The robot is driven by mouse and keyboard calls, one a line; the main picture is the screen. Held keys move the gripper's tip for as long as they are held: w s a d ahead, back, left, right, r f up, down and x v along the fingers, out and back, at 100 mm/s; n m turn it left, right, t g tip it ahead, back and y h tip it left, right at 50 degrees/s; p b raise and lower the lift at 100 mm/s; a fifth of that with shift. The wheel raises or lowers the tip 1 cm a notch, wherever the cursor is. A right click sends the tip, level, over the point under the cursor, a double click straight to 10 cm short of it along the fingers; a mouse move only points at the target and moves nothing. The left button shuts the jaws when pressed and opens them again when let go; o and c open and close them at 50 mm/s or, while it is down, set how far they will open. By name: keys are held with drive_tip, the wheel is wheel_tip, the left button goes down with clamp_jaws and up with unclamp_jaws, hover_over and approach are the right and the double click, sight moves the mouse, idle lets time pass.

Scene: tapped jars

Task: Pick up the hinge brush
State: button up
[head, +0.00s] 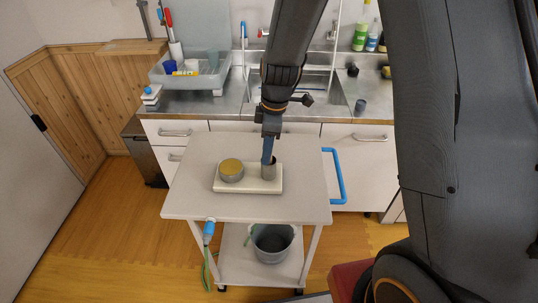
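A slim blue upright piece (267,150) shows between my gripper and a small grey open jar (269,171); its lower end is at or inside the jar's mouth. It may be the hinge brush's handle or part of my fingers; I cannot tell which. My gripper (270,132) points down right above that jar. Its fingertips are too small and dark to show whether they are open or shut. A second jar with a gold-coloured lid (231,167) stands to the left. Both jars are on a cream tray (248,188).
The tray is on a white cart top (190,205) with a blue handle (338,178) at right. A blue-headed item (209,229) with green below hangs at its front edge. A grey bucket (272,243) is on the lower shelf. A sink counter (225,104) is behind.

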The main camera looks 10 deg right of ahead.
drive_tip(key=shift+c, duration=0.4)
clamp_jaws()
drive_tip(key=shift+r+b, duration=1.4)
drive_tip(key=shift+r, duration=3.6)
